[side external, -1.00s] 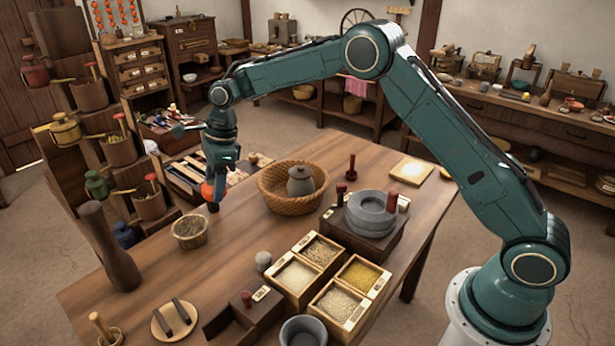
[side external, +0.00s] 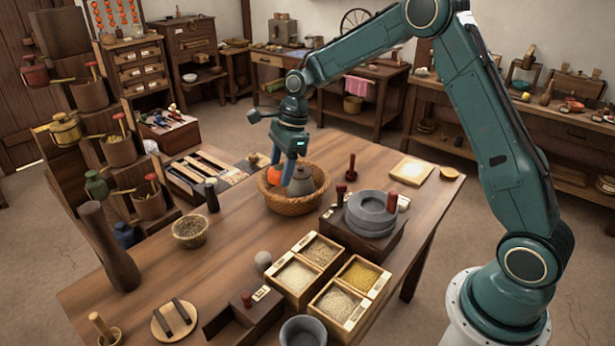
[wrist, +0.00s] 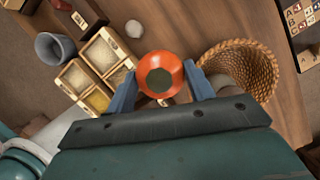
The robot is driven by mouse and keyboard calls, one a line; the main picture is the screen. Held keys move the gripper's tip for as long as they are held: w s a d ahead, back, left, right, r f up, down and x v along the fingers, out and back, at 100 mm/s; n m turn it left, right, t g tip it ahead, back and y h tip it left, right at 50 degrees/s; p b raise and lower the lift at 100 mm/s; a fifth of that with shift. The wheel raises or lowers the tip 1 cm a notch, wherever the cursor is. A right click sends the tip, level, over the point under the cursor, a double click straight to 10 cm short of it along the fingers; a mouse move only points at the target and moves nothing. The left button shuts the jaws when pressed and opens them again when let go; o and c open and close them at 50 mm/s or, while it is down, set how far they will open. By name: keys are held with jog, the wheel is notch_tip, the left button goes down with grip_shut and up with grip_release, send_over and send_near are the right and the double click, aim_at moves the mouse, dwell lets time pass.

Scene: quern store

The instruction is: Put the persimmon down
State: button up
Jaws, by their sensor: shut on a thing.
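The orange persimmon (side external: 275,176) is between the blue fingers of my gripper (side external: 284,172). In the wrist view my gripper (wrist: 159,74) is shut on the persimmon (wrist: 160,78), with a finger on each side. In the wrist view the basket (wrist: 255,68) lies just right of the persimmon, farther from the camera. The exact height of the persimmon over the basket is hard to tell.
A grey stone quern (side external: 371,212) on a dark block stands right of the basket. Grain boxes (side external: 322,252) are in front. A small basket (side external: 190,231) and a dark cylinder (side external: 211,196) stand to the left. Bare tabletop (side external: 235,245) lies between.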

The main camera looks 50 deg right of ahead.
notch_tip(320, 180, down, 20)
jog(key=shift+r, duration=0.1)
dwell(1.0)
jog(key=shift+f, duration=0.2)
jog(key=o, duration=1)
jog(key=shift+r, duration=0.15)
jog(key=v, duration=1.2)
